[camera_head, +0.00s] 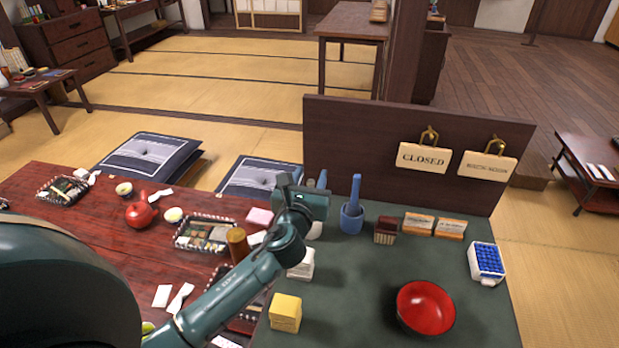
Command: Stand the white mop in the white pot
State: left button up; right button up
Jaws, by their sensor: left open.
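My left gripper (303,184) reaches in from the lower left over the left part of the dark green table. It is open, its fingers pointing away toward the dark upright board. A pale round piece, perhaps the white pot (316,231), shows just beyond and below the gripper, mostly hidden by it. I cannot make out the white mop; the gripper and arm may cover it. I see nothing clearly held between the fingers. My right gripper is not in view.
A blue pot (352,221) with a blue stick stands right of the gripper. A red bowl (425,307), a yellow block (285,313), a white object (301,265) and a blue-filled tray (487,262) are on the green table (355,292). The board (345,150) stands behind.

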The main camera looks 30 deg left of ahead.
pick_arm(q)
jog(key=shift+s, duration=0.1)
jog(key=v, duration=1.3)
jog(key=shift+b, duration=0.45)
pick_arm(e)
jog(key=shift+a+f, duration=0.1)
pick_arm(q)
jog(key=shift+d+f, duration=0.1)
jog(key=shift+f, duration=0.05)
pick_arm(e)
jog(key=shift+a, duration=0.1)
